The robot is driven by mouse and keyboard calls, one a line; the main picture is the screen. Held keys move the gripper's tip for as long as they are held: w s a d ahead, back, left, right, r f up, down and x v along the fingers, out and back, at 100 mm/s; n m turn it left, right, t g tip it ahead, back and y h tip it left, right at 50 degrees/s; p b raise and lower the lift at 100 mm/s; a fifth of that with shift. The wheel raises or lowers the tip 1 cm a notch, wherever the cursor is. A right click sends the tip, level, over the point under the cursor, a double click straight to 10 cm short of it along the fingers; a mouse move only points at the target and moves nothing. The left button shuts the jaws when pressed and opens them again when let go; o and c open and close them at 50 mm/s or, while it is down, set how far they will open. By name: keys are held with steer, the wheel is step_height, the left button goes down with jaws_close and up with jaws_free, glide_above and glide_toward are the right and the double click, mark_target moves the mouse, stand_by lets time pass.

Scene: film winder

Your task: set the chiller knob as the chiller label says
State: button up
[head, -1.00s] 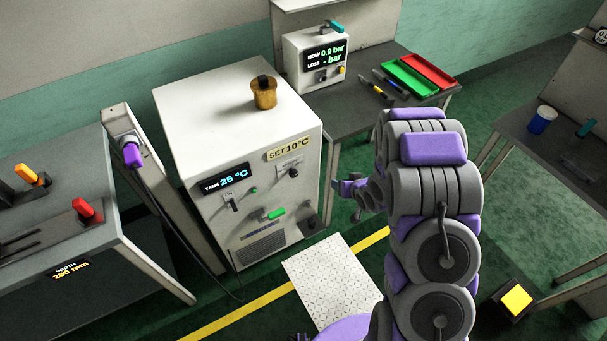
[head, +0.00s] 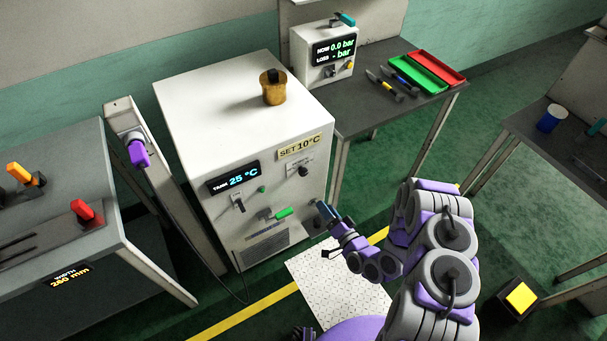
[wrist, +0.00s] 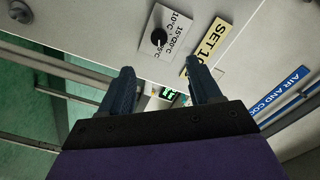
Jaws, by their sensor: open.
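The chiller (head: 240,115) is a white cabinet. Its yellow label (head: 300,147) reads "SET 10°C" and also shows in the wrist view (wrist: 203,45). The black chiller knob (head: 303,171) sits on a small white scale plate just below the label. In the wrist view the knob (wrist: 158,37) has marks around it that include 10°C, 15 and 20°C; its exact setting is hard to read. A display on the front reads "TANK 25 °C" (head: 234,178). My gripper (head: 322,207) is open and empty, in front of the chiller, below the knob. Its two fingers (wrist: 160,88) point towards the panel, apart from the knob.
A switch (head: 239,203) and a green-handled lever (head: 283,213) are on the chiller's front. A purple-handled hose or cable (head: 138,153) hangs at left. The bench behind carries a gauge box (head: 325,58).

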steer(key=b, duration=0.2)
glide_toward(305, 174)
steer(key=a, duration=0.2)
steer(key=x, duration=0.2)
steer(key=d+b+x, duration=0.1)
steer(key=x, duration=0.2)
steer(key=w+b+x, duration=0.1)
steer(key=x, duration=0.2)
steer(key=shift+d, duration=0.2)
steer(key=shift+w+a, duration=0.25)
steer(key=shift+a, duration=0.3)
steer(key=shift+d, duration=0.5)
steer(key=shift+c, duration=0.4)
steer(key=shift+d, duration=0.2)
steer(key=shift+c, duration=0.7)
steer(key=c, duration=0.3)
steer(key=shift+s+a, duration=0.1)
steer(key=shift+a, duration=0.2)
steer(key=c, duration=0.3)
steer(key=shift+c, duration=1.1)
